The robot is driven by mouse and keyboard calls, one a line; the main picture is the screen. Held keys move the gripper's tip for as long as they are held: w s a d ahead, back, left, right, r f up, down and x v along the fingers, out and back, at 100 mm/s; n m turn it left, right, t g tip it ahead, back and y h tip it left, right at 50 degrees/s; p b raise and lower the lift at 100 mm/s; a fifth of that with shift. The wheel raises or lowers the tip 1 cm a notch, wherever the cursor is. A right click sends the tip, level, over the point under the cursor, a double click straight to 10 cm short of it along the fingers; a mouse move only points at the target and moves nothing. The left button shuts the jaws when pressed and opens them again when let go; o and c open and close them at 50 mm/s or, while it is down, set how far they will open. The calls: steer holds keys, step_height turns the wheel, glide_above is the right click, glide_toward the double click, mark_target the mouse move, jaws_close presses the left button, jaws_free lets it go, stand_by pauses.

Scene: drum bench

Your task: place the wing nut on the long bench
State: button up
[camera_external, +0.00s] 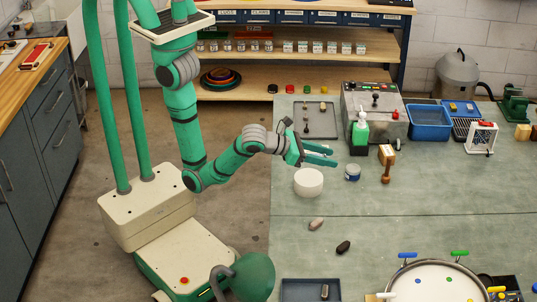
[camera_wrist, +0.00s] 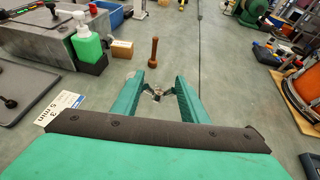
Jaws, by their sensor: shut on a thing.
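My gripper (camera_external: 323,155) reaches in from the left over the long bench (camera_external: 420,205), a wide grey-green top. In the wrist view my gripper (camera_wrist: 158,78) has its two green fingers closed on a small metal wing nut (camera_wrist: 156,93), which sits between them short of the tips. The wing nut is held above the bench; the gap beneath it is hard to judge. In the external view the wing nut cannot be made out at the fingers. The bare bench top (camera_wrist: 225,70) shows beyond the fingers in the wrist view.
A white round pot (camera_external: 308,183) stands just below my gripper, with a small blue tin (camera_external: 352,173) and a wooden pestle-like tool (camera_external: 386,168) to its right. A green bottle (camera_external: 360,133) stands behind. A drum (camera_external: 435,284) is at the front. The bench middle is clear.

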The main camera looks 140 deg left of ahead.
steer(key=w+d+r+m+t+h, duration=0.15)
steer(key=w+d, duration=0.25)
steer(key=d, duration=0.5)
steer(key=w+d+r+m+t+h, duration=0.1)
steer(key=w+d+m+t+h, duration=0.15)
steer(key=d, duration=0.65)
steer(key=w+d+r+m+t+h, duration=0.1)
steer(key=w+d+r+m+h, duration=0.2)
steer(key=d, duration=0.6)
steer(key=s+d+r+m+h, duration=0.1)
steer(key=s+d+m+h, duration=0.2)
steer(key=d, duration=1.2)
steer(key=s+d+m+h, duration=0.1)
steer(key=d+m+h, duration=0.35)
steer(key=d, duration=0.95)
steer(key=s+d+f+m+g+h, duration=0.2)
steer(key=s+d+m+g+h, duration=0.35)
steer(key=s+d, duration=1.55)
steer(key=s+d+f+m+g+h, duration=0.1)
steer(key=s+d+f+m, duration=0.1)
steer(key=s, duration=0.6)
steer(key=s+d+f+m+g+h, duration=0.1)
steer(key=s+d+f+m+g, duration=0.1)
steer(key=s, duration=0.6)
steer(key=s+d+f+m+g+h, duration=0.1)
steer(key=s+f, duration=0.3)
steer(key=s, duration=0.4)
steer(key=shift+s+d+f+m+g+h, duration=0.15)
steer(key=shift+s+d+m+g+h, duration=0.25)
steer(key=shift+d+m+h, duration=0.4)
